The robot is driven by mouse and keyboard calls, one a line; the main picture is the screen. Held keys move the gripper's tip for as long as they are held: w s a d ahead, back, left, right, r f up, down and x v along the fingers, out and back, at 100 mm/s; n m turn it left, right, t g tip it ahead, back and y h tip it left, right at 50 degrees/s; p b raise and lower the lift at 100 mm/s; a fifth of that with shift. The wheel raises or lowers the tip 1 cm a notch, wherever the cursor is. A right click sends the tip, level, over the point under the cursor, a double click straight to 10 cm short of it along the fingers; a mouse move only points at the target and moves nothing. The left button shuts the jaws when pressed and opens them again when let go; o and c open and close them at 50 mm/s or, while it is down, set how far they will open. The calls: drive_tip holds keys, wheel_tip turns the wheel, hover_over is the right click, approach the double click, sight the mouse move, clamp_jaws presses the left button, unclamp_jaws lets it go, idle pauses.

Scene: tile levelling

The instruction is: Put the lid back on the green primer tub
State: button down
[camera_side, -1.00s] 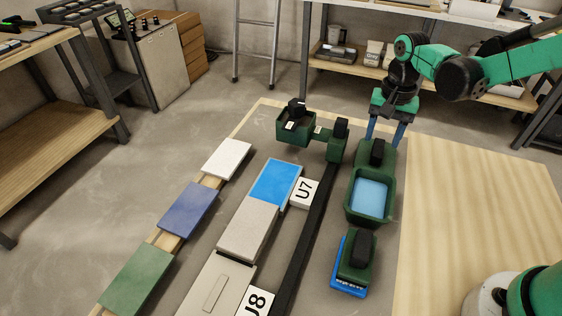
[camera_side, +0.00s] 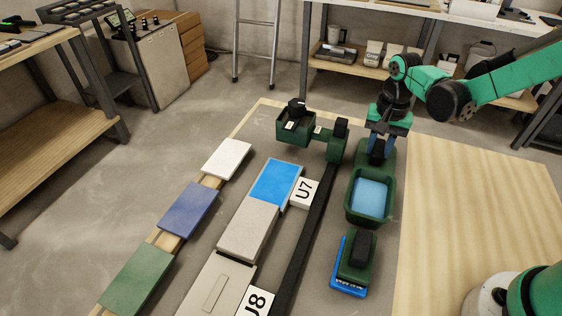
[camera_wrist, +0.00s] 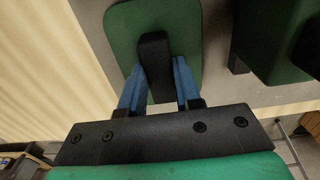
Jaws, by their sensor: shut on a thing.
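The green primer tub (camera_side: 352,196) stands open on the grey bench, with light blue primer (camera_side: 370,193) showing inside.
A green float with a black handle (camera_side: 358,250) sits on a blue pad (camera_side: 342,287) in front of the tub. A green fixture (camera_side: 335,148) stands behind left. Pale wood at right is clear.

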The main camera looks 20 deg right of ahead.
sight(379, 148)
drive_tip(key=shift+r, duration=4)
drive_tip(key=shift+a, duration=0.1)
drive_tip(key=s+a+r, duration=0.4)
drive_tip(key=s+a, duration=0.5)
drive_tip(key=shift+w+d+f, duration=0.1)
drive_tip(key=shift+d+f, duration=0.05)
drive_tip(key=shift+f, duration=3.3)
drive_tip(key=shift+f, duration=0.7)
